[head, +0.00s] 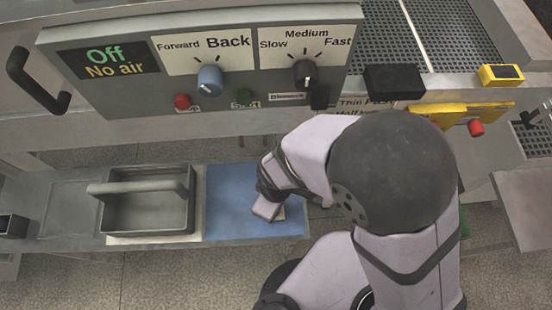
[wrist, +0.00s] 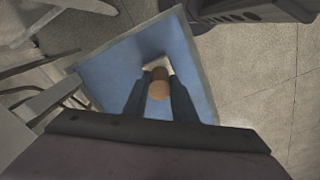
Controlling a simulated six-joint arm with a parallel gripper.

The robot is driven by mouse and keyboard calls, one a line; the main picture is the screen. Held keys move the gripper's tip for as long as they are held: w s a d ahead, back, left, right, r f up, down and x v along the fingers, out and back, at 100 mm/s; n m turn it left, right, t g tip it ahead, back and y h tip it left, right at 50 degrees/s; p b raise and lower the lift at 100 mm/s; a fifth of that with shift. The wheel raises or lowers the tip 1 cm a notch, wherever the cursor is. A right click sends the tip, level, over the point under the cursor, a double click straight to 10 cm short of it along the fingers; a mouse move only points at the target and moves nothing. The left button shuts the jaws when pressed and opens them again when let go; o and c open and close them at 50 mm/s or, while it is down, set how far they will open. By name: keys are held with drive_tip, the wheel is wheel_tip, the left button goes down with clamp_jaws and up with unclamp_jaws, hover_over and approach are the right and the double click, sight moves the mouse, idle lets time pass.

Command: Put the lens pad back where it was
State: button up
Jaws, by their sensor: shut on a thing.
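The lens pad (wrist: 159,88) has a round tan wooden knob, with a pale pad showing beyond it in the wrist view. My gripper (wrist: 160,92) is shut on the knob, one dark finger on each side. In the head view my gripper (head: 268,211) is low over the right part of the blue mat (head: 228,200), and only a small pale edge of the pad shows beside it. I cannot tell whether the pad touches the mat. The blue mat also fills the middle of the wrist view (wrist: 110,75).
A grey tray with a handle (head: 145,212) stands left of the mat on the shelf. Above is the control panel (head: 215,110) with two knobs and a red button (head: 182,101). A yellow-framed device (head: 500,75) sits at the upper right. Bare mat lies left of my gripper.

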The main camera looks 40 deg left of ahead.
drive_tip(key=shift+f, duration=0.1)
drive_tip(key=shift+f, duration=0.15)
drive_tip(key=o, duration=1)
drive_tip(key=shift+o, duration=0.2)
wheel_tip(320, 180, up, 12)
drive_tip(key=b, duration=0.1)
drive_tip(key=shift+r+b, duration=0.25)
drive_tip(key=shift+b, duration=0.15)
